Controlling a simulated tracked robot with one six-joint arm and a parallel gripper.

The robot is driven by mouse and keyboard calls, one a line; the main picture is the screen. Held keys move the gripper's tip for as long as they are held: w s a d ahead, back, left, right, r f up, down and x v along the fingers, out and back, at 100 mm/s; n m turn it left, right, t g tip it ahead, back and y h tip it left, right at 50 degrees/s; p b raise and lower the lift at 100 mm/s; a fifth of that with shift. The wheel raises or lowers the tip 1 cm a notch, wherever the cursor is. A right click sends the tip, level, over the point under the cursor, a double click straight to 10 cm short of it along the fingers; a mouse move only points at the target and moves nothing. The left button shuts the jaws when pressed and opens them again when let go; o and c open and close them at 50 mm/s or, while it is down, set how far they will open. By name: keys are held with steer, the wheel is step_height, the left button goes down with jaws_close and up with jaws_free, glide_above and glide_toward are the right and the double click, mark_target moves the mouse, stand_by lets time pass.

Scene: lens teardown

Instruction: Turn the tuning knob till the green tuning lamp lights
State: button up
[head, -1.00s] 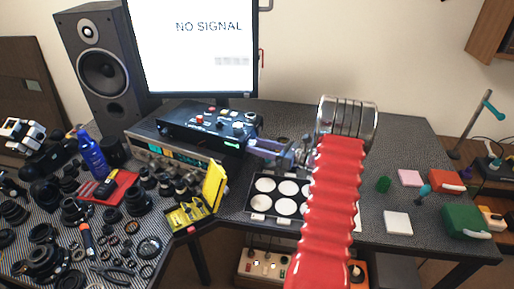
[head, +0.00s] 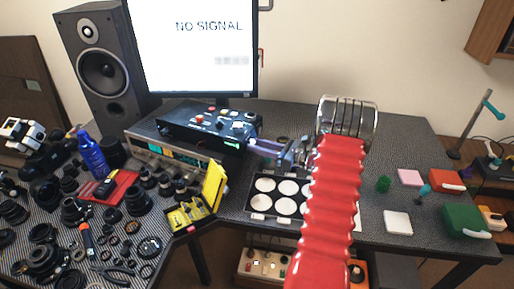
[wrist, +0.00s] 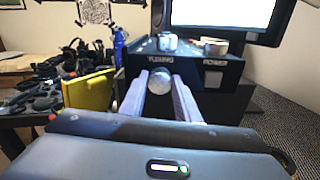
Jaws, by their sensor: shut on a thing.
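The black box (head: 180,124) with the tuning knob stands on a silver-fronted unit below the monitor. In the wrist view its front (wrist: 190,72) carries the word TUNING above a round, pale knob (wrist: 160,83). My gripper (wrist: 162,90) is shut on this knob, one finger on each side. In the head view my gripper (head: 256,147) reaches the box's right end, and the knob is hidden. A small green glow (head: 232,146) shows low on the box's front; I cannot tell whether it is the tuning lamp.
The monitor (head: 195,60) reads NO SIGNAL. A yellow case (head: 214,186) stands open left of my arm. A tray of white discs (head: 262,206) lies beside my red arm. Many lens parts crowd the table's left. A square switch (wrist: 213,80) sits under POWER, right of the knob.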

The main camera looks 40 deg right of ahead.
steer(key=shift+n, duration=1)
steer(key=o, duration=1)
steer(key=shift+o, duration=0.2)
steer(key=v, duration=1.3)
steer(key=shift+s+d, duration=0.15)
steer(key=shift+s, duration=0.2)
